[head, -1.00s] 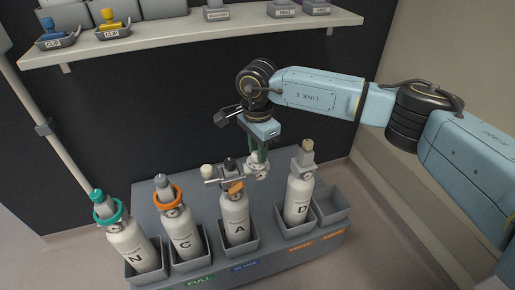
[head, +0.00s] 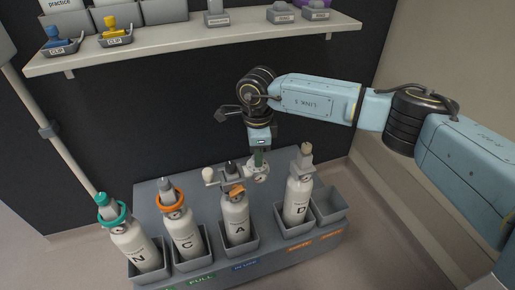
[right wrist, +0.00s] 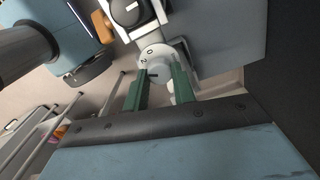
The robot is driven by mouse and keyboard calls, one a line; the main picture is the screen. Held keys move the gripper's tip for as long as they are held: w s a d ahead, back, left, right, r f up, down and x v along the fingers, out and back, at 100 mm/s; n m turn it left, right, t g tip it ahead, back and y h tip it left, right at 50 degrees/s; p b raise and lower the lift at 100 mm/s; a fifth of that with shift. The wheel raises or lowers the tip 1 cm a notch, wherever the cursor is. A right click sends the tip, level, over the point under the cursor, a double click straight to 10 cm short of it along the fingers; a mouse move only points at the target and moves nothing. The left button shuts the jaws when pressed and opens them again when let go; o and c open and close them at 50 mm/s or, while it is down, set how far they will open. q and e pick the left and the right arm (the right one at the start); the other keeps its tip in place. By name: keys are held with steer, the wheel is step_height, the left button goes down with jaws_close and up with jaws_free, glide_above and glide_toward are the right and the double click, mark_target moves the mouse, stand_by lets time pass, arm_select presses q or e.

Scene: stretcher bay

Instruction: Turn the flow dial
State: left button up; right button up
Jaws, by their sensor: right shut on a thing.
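The flow dial (right wrist: 157,62) is a pale round knob with small dark numerals and a dark mark, seen in the right wrist view. It sits on the regulator on the right side of cylinder A (head: 236,218); in the head view my gripper mostly hides it. My right gripper (right wrist: 160,78) points down at it, with its green fingers shut on the knob from both sides. The right gripper also shows in the head view (head: 260,160), above and to the right of cylinder A's neck. My left gripper is in neither view.
Cylinder D (head: 297,202) stands close to the right, with an empty holder (head: 331,205) beyond it. Cylinders C (head: 184,236) and N (head: 135,247) stand to the left. A shelf (head: 190,38) with clip trays runs along the wall above.

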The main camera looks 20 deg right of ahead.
steer(key=m+p, duration=0.3)
steer(key=m, duration=0.3)
steer(key=m+p, duration=0.1)
steer(key=m, duration=0.2)
steer(key=shift+m+p, duration=0.35)
steer(key=shift+m, duration=0.05)
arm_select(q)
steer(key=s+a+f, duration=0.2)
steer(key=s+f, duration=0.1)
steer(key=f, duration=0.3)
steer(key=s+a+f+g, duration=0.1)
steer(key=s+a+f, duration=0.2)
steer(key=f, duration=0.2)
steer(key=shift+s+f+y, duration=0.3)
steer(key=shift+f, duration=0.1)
arm_select(e)
steer(key=shift+m, duration=0.5)
steer(key=o, duration=1)
